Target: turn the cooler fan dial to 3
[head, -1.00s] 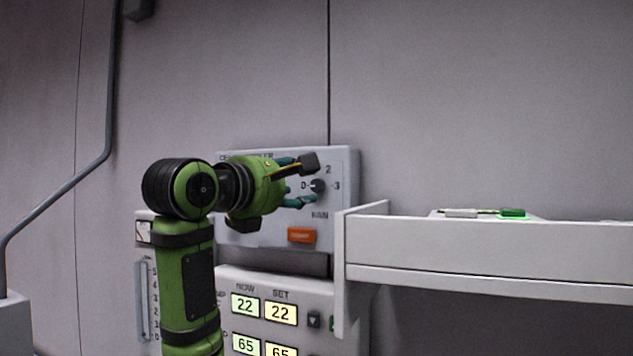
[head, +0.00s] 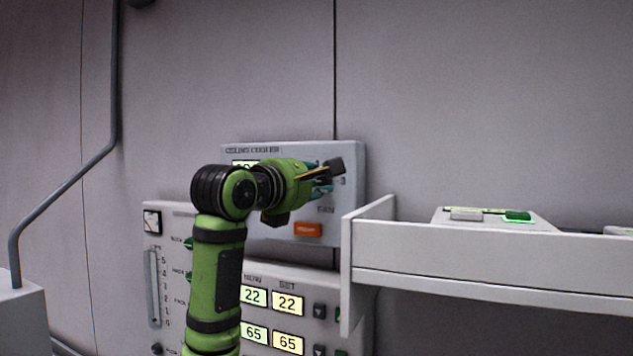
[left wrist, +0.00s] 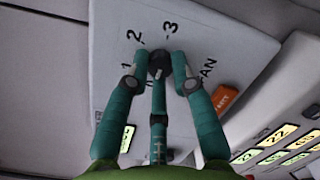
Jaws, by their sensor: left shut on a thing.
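The ceiling cooler panel (head: 345,215) is a light grey wall box with a small display and a dark round fan dial. In the left wrist view the dial (left wrist: 161,61) sits between my fingertips, with the marks 1, 2 and 3 around it. The 0 mark is partly hidden by a finger. I cannot tell surely where the dial points. My left gripper (head: 330,175) reaches the panel from the left and is shut on the dial; it also shows in the left wrist view (left wrist: 160,68). In the head view the gripper hides the dial. My right gripper is not in view.
An orange switch (head: 308,230) sits on the panel below the dial. A lower control panel (head: 262,275) has lit readouts of 22 and 65. A white shelf (head: 480,272) juts out to the right, bearing a small device with a green-lit part (head: 517,216).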

